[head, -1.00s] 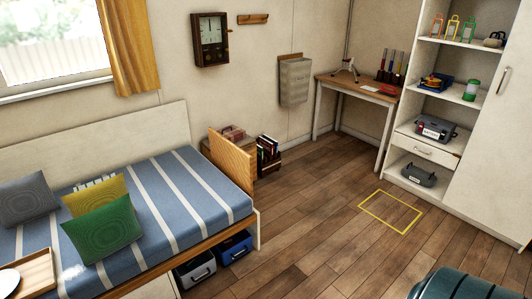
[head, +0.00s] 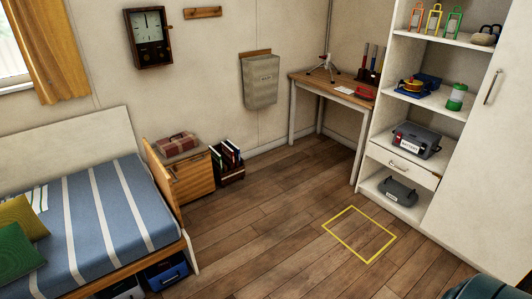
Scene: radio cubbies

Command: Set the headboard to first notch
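The bed (head: 105,215) with a blue-and-white striped cover stands at the left. A wooden headboard panel (head: 163,184) stands at its right end, seen nearly edge-on, so I cannot tell its exact tilt. No notches or support can be made out. A plain pale panel (head: 75,150) runs along the wall side of the bed. Neither of my grippers is in view.
A wooden bedside cabinet (head: 194,183) with a case (head: 177,144) on top and a book crate (head: 228,162) stand behind the headboard. Open floor with a yellow outline (head: 359,234) lies in the middle. Shelves (head: 405,150) stand right. A dark ribbed object (head: 485,287) shows at bottom right.

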